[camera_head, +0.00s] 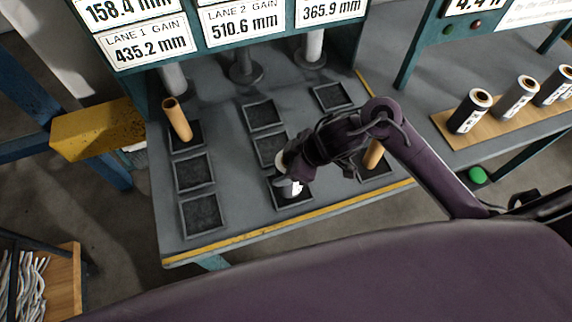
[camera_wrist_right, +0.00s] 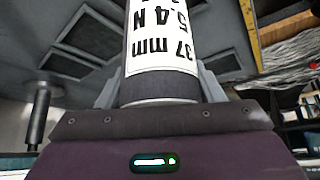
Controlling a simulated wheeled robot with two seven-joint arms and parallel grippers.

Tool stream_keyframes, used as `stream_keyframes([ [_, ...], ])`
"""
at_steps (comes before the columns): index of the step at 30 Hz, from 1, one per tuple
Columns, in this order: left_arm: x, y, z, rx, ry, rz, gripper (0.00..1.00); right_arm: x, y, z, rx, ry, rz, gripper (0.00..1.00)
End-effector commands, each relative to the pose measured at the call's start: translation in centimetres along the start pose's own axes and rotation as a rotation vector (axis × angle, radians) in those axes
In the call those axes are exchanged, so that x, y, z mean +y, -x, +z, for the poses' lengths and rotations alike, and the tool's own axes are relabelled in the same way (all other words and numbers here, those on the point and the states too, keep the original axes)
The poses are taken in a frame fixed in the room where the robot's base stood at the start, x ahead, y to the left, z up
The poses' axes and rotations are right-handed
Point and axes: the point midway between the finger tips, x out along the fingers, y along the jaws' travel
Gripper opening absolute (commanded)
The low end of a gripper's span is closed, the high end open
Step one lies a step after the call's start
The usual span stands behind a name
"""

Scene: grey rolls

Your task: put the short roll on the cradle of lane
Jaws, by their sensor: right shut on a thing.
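My right gripper (camera_head: 288,178) is shut on a dark roll with a white label; the roll shows in the wrist view (camera_wrist_right: 162,50), its label reading "37 mm" and "5.4 N". In the head view only a white bit of the roll (camera_head: 296,189) shows, over the front middle cradle; whether it touches cannot be told. Square dark cradles stand in three columns: left front (camera_head: 201,213), left middle (camera_head: 193,172), middle back (camera_head: 263,114) and right back (camera_head: 331,96) look empty. A tan core (camera_head: 177,119) stands tilted on the left back cradle. Another tan core (camera_head: 373,155) is at the right front, partly behind my arm. My left gripper is out of view.
Lane signs (camera_head: 150,45) hang above the cradles, with grey posts below.

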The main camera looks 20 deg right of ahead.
Motion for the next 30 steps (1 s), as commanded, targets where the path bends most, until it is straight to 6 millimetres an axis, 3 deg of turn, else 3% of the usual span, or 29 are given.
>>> stream_keyframes([
  [10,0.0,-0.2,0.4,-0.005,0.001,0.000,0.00,0.0,-0.3,0.1,0.001,0.001,0.001,0.30],
  [11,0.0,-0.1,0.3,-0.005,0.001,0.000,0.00,0.0,-0.2,0.1,0.001,0.001,0.001,0.64],
  [15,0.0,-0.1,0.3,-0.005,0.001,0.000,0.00,0.0,-0.2,0.1,0.001,0.001,0.001,0.82],
  [25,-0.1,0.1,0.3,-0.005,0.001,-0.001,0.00,0.0,0.1,-0.1,0.002,0.001,0.001,0.83],
  [30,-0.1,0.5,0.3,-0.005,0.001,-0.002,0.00,0.2,2.2,-0.1,0.001,0.004,0.005,0.83],
])
